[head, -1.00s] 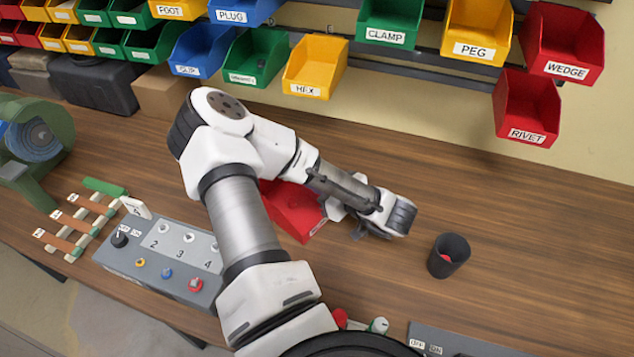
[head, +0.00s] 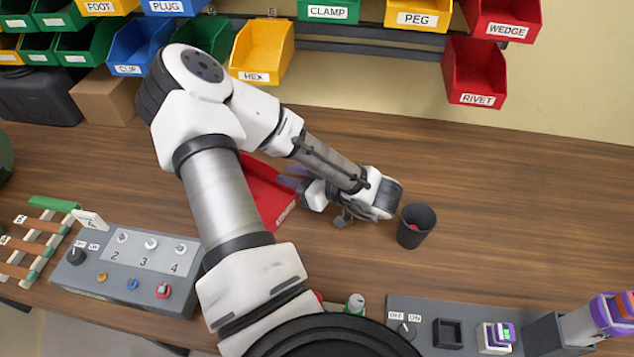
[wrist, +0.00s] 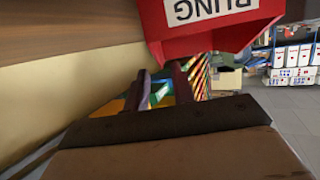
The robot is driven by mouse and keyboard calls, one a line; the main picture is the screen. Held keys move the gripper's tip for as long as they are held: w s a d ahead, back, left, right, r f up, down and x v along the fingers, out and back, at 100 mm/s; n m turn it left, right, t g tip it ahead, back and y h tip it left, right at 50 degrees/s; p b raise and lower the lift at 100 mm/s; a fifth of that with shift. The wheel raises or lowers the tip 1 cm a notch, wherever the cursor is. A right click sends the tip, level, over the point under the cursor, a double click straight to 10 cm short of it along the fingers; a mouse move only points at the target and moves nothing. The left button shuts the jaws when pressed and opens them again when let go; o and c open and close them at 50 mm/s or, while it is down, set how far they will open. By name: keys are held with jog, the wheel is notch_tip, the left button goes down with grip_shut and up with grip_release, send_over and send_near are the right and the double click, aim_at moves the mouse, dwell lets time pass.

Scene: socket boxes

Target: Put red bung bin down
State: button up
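The red bung bin (head: 268,197) is low over the bench, partly hidden behind my arm in the head view; it seems to rest on the wood. In the wrist view the red bin (wrist: 215,42) fills the top, its BUNG label upside down. My gripper (head: 290,180) is at the bin's right side in the head view, its fingers blurred and partly hidden. In the wrist view my gripper's two dark fingers (wrist: 157,85) stand apart with coloured background showing between them. The bin lies just beyond their tips, not visibly between them; whether they touch is unclear.
A dark cup (head: 416,228) stands just right of my wrist. A grey switch panel (head: 130,270) is at the left front, another panel (head: 430,315) at the right front. Labelled bins, including the rivet bin (head: 474,75), hang on the wall.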

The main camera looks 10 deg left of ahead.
jog(key=b+v, duration=0.2)
jog(key=v, duration=0.5)
jog(key=shift+d, duration=0.3)
jog(key=shift+s+a, duration=0.15)
dwell(0.9)
